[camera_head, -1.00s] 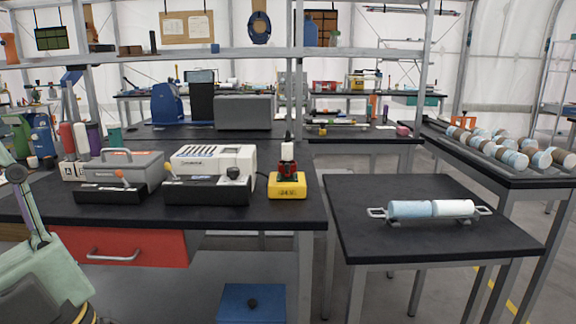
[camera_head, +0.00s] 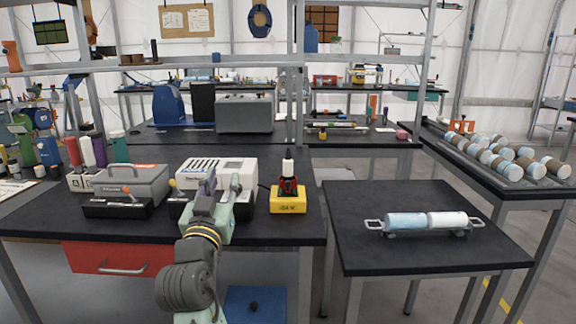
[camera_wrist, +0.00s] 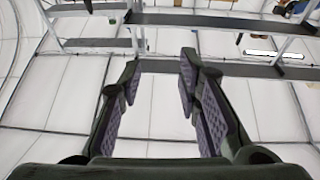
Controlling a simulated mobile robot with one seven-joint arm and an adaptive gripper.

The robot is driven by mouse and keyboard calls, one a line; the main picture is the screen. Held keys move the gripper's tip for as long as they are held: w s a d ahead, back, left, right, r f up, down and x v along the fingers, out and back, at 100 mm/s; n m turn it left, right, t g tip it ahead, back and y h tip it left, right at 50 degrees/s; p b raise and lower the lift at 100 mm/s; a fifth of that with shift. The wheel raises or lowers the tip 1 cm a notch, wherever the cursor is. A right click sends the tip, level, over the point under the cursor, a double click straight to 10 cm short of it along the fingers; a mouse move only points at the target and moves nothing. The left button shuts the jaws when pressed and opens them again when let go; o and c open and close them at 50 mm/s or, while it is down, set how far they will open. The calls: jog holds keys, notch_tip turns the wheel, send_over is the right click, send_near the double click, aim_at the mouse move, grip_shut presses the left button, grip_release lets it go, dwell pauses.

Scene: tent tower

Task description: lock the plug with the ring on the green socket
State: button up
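My gripper (camera_head: 208,184) is raised in front of the bench, before the white machine, with its fingers pointing up. In the wrist view my gripper (camera_wrist: 160,82) is open, with nothing between its ridged pads. I cannot make out a green socket, plug or ring for certain. A yellow block (camera_head: 289,203) on the bench's right part bears a red and black piece (camera_head: 288,186) with a white upright top (camera_head: 287,166). It stands to the right of my gripper, apart from it.
The black bench (camera_head: 275,232) also holds a grey toolbox (camera_head: 130,184) and a white machine (camera_head: 245,170). A side table (camera_head: 355,250) at right bears a light blue and white cylinder (camera_head: 425,221) with end handles. A shelf (camera_head: 130,67) spans above the bench.

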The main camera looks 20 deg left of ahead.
aim_at(287, 183)
jog(key=w+d+f+m+g+h+p, duration=0.1)
jog(key=w+d+f+m+g+h, duration=0.1)
jog(key=w+d+f+m+h, duration=0.5)
jog(key=w+d+n+p, duration=0.1)
jog(key=w, duration=0.2)
jog(key=w+d+r+n+p, duration=0.1)
jog(key=w, duration=0.2)
jog(key=w+n+p, duration=0.1)
jog(key=w, duration=0.2)
jog(key=shift+d+r+y, duration=0.3)
jog(key=shift+d, duration=0.1)
grip_shut()
